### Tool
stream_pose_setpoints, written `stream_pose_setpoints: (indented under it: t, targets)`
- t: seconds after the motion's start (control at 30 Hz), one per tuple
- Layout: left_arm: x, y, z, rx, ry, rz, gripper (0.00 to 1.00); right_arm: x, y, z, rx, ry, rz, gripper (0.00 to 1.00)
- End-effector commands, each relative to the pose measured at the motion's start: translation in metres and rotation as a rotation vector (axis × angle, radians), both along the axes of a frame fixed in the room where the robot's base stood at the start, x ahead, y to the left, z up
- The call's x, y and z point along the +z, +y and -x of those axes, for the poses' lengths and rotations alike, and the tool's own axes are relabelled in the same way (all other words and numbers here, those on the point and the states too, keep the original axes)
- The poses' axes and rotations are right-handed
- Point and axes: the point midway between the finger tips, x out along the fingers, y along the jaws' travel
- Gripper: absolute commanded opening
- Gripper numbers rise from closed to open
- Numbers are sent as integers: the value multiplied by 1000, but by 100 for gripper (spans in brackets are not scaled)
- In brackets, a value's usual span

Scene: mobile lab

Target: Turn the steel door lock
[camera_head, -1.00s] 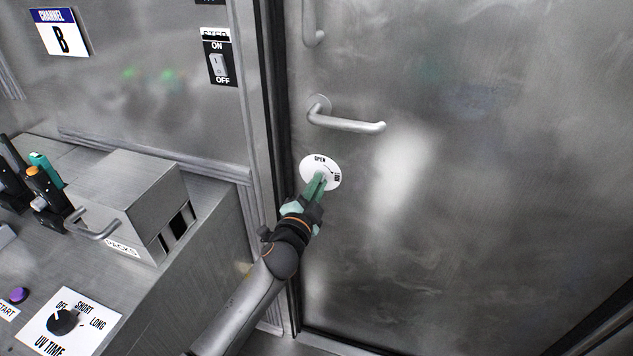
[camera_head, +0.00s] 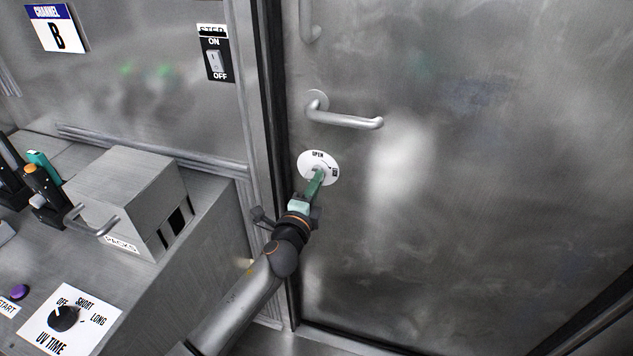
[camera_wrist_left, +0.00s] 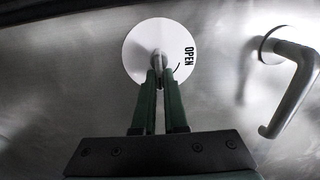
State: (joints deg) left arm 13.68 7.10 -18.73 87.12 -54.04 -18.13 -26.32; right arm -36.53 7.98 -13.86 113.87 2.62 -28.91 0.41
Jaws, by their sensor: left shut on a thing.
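The steel door (camera_head: 480,200) fills the right of the head view and looks closed. Its lock is a round white plate (camera_head: 306,162) marked OPEN, with a small metal knob at its centre. In the left wrist view the plate (camera_wrist_left: 137,45) and the knob (camera_wrist_left: 158,58) show ahead of the fingers. My left gripper (camera_head: 317,178) has its green fingers shut on the knob, and they also show in the left wrist view (camera_wrist_left: 158,85). The fingers hide part of the knob and plate. My right gripper is out of view.
A lever handle (camera_head: 345,121) sticks out of the door just above the lock. A bench at left carries a box (camera_head: 130,190) labelled PACKS, a UV TIME dial (camera_head: 63,318) and a purple button (camera_head: 19,292). An ON/OFF switch (camera_head: 215,60) is on the wall.

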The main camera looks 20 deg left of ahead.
Motion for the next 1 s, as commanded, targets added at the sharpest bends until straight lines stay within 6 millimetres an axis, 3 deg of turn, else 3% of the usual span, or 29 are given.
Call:
stream_pose_setpoints:
  t: [0.43, 0.47, 0.7, 1.0]
  targets:
    - [-1, 0, 0, 0, 1, -15, 0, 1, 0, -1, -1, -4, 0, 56]
    - [-1, 0, 0, 0, 1, -15, 11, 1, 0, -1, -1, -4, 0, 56]
    - [-1, 0, 0, 0, 1, -12, 38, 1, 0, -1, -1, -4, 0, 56]
    - [0, 0, 1, 0, 0, -11, 40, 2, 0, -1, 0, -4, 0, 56]
